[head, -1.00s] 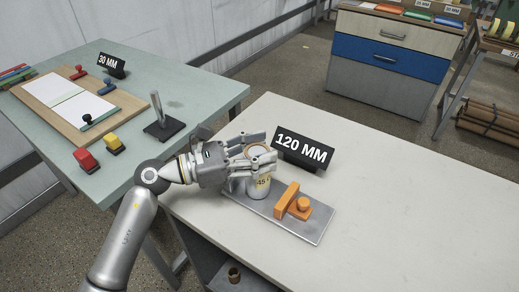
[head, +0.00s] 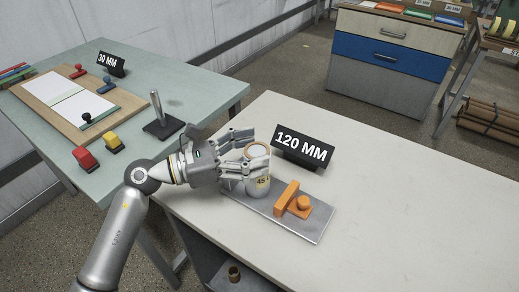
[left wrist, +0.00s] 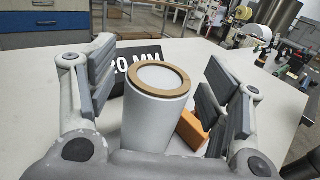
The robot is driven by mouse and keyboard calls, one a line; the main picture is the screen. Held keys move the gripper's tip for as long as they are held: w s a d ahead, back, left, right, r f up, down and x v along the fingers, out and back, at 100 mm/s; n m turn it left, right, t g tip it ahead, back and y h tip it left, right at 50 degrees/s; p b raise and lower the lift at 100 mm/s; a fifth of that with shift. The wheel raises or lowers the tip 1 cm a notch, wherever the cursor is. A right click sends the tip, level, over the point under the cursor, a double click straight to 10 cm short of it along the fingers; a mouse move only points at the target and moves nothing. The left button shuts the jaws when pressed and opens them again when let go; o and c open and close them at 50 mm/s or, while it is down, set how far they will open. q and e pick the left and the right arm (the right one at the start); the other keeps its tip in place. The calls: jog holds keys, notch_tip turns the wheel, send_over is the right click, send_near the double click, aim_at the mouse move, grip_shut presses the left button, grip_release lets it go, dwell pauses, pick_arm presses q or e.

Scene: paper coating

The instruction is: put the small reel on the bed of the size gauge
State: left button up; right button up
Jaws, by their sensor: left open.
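In the left wrist view the reel (left wrist: 155,115) stands between the spread fingers, with clear gaps on both sides. My left gripper (head: 247,152) is open around the reel, coming from the left. The near finger hides part of the reel in the head view. The orange block (left wrist: 192,130) is partly hidden behind the reel in the wrist view. My right gripper is not in view.
A black "120 MM" sign (head: 303,148) stands just behind the gauge. The white table (head: 410,200) is clear to the right. A green table (head: 190,85) at the left holds a board, stamps and a metal post (head: 158,108).

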pick_arm(q)
jog(key=b+v, duration=0.2)
jog(key=v, duration=0.8)
jog(key=shift+a, duration=0.2)
